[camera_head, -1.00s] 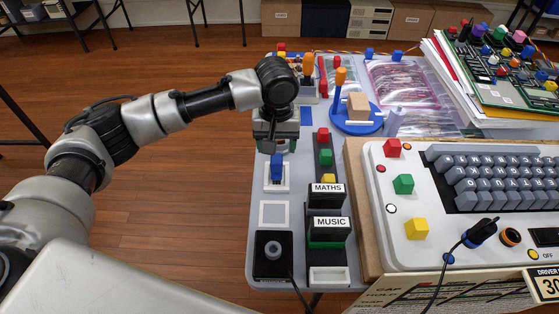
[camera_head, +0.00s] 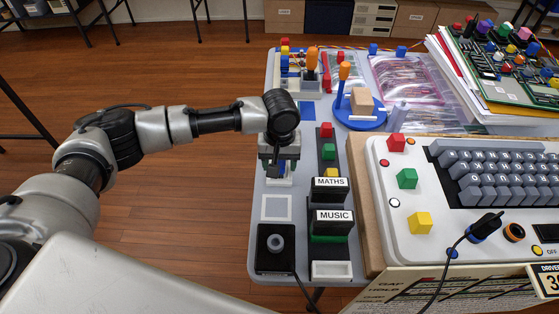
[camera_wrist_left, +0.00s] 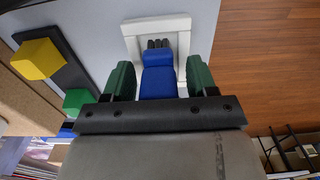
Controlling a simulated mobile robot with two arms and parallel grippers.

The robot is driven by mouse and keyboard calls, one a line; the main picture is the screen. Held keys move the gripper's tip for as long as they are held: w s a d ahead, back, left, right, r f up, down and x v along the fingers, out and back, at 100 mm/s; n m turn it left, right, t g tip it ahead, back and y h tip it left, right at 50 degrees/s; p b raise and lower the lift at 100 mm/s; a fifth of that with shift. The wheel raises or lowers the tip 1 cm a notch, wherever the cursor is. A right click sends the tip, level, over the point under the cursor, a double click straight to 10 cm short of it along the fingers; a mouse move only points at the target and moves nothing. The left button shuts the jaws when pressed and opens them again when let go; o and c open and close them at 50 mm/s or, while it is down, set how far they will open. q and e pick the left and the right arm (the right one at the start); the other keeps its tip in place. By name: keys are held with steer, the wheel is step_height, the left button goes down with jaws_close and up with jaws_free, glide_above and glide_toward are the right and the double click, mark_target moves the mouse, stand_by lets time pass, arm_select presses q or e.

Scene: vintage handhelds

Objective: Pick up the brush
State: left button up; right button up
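The brush (camera_wrist_left: 158,78) shows in the left wrist view as a blue block with dark prongs or bristles at its far end. It sits at a white square holder (camera_wrist_left: 183,24) on the grey table. My left gripper (camera_wrist_left: 160,82) is open, with one green finger on each side of the blue block. A gap shows on both sides, so the fingers look apart from it. In the head view my left gripper (camera_head: 279,158) is over the same holder (camera_head: 278,180) and mostly hides the brush. My right gripper is not in view.
A black strip with green and red blocks (camera_head: 327,130) and the MATHS (camera_head: 331,185) and MUSIC (camera_head: 332,217) cartridges stand close to the right. An empty white frame (camera_head: 276,207) and a black joystick box (camera_head: 274,245) lie nearer. The table's left edge is close.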

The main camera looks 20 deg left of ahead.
arm_select(q)
steer(key=c, duration=0.9)
steer(key=shift+r, duration=0.1)
steer(key=shift+w+r, duration=0.1)
steer(key=shift+r, duration=0.5)
step_height(320, 180, up, 3)
steer(key=shift+f, duration=0.15)
steer(key=s+d+r, duration=0.2)
steer(key=s, duration=0.1)
steer(key=s+d+r+p, duration=0.1)
steer(key=s+d+r, duration=0.1)
steer(key=d, duration=0.1)
steer(key=s+d+r, duration=0.3)
steer(key=shift+s+p, duration=0.3)
